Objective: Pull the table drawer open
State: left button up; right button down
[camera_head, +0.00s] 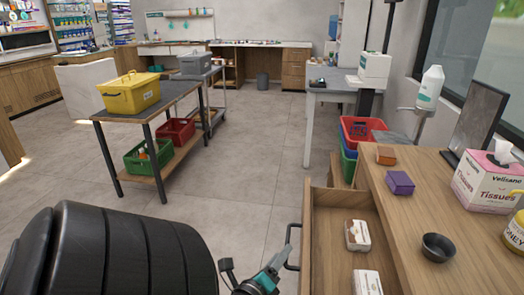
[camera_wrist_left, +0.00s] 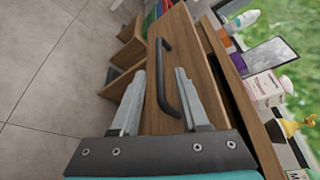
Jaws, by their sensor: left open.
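The table drawer (camera_head: 306,235) stands pulled out from the wooden table (camera_head: 430,185), its inside showing, with two small white-and-brown packs in it. Its dark bar handle (camera_head: 291,238) is on the drawer front, facing left. My left gripper (camera_head: 258,270) is at the bottom of the head view, just left of the drawer front. In the left wrist view its open fingers (camera_wrist_left: 159,76) lie either side of the handle (camera_wrist_left: 162,85), with the bar showing between them; I cannot tell whether they touch it. The right gripper is not in view.
On the table are a purple box (camera_head: 399,183), an orange box (camera_head: 386,155), a dark bowl (camera_head: 438,247), a tissue box (camera_head: 485,185) and a honey jar (camera_head: 514,235). Stacked coloured crates (camera_head: 362,128) stand behind the drawer.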

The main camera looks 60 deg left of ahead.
pick_arm(q)
jog(key=b+v, duration=0.3)
jog(key=v, duration=0.6)
jog(key=shift+s+d+r, duration=0.2)
jog(key=shift+s, duration=0.15)
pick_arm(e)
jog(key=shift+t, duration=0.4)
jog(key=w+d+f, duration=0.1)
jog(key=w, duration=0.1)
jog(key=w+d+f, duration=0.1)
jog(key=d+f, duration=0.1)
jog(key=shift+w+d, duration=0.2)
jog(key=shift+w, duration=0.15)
pick_arm(q)
jog(key=shift+f, duration=0.1)
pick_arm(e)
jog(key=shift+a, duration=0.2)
